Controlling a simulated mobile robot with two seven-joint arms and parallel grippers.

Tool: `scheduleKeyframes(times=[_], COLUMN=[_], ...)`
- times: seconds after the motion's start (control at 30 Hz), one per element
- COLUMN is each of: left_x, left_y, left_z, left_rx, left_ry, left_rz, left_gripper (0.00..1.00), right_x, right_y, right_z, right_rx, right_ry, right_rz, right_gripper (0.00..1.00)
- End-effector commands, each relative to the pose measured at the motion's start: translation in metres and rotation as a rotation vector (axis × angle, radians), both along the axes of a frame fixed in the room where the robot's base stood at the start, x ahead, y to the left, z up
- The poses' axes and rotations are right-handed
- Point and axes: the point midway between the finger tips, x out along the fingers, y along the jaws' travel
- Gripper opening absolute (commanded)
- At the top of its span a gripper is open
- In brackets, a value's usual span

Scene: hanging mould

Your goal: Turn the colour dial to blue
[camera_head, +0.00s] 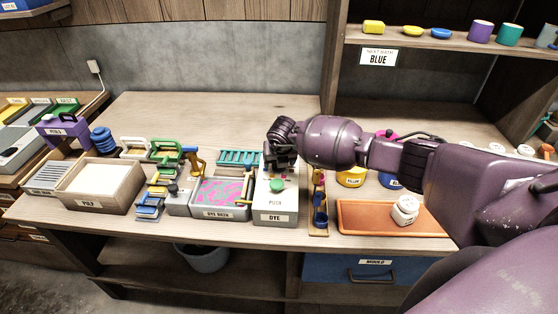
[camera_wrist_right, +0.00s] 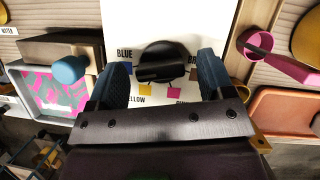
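The dye station (camera_head: 273,210) is a white and grey box labelled DYE with a green PUSH button (camera_head: 277,185). My right gripper (camera_head: 281,160) is above its back part, hiding the dial in the head view. In the right wrist view, the black colour dial (camera_wrist_right: 162,62) has a bar grip on a white panel. Colour squares and labels surround it, with BLUE at upper left and YELLOW at lower left. My right gripper's two fingers (camera_wrist_right: 164,78) are apart, on either side of the dial; contact is unclear. The dial's setting cannot be told. My left gripper is out of view.
A dye bath tray (camera_head: 222,211) with a pink and teal pattern stands left of the station. A dark blue cup holder (camera_head: 319,222) and an orange tray (camera_head: 365,231) with a white jar (camera_head: 405,209) are right. A sign (camera_head: 378,57) reads NEXT BATH BLUE.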

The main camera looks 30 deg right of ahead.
Motion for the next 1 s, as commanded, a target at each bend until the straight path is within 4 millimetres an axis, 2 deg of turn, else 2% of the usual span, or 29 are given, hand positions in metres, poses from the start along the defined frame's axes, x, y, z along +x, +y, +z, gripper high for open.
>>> scheduleKeyframes(times=[0.23,0.37,0.8,1.0], left_x=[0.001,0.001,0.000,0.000], left_y=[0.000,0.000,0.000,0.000], left_z=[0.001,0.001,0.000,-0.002], left_rx=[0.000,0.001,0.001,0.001], left_ry=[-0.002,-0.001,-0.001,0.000], left_rz=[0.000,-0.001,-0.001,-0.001], left_gripper=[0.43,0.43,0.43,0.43], right_x=[0.000,-0.003,-0.028,-0.036], right_y=[0.000,0.000,0.008,0.011], right_z=[0.001,0.008,0.072,0.093], right_rx=[-0.001,-0.001,0.000,0.000], right_ry=[-0.001,-0.001,-0.002,-0.002], right_rz=[0.001,0.001,0.002,0.001], right_gripper=[0.74,0.74,0.74,0.74])
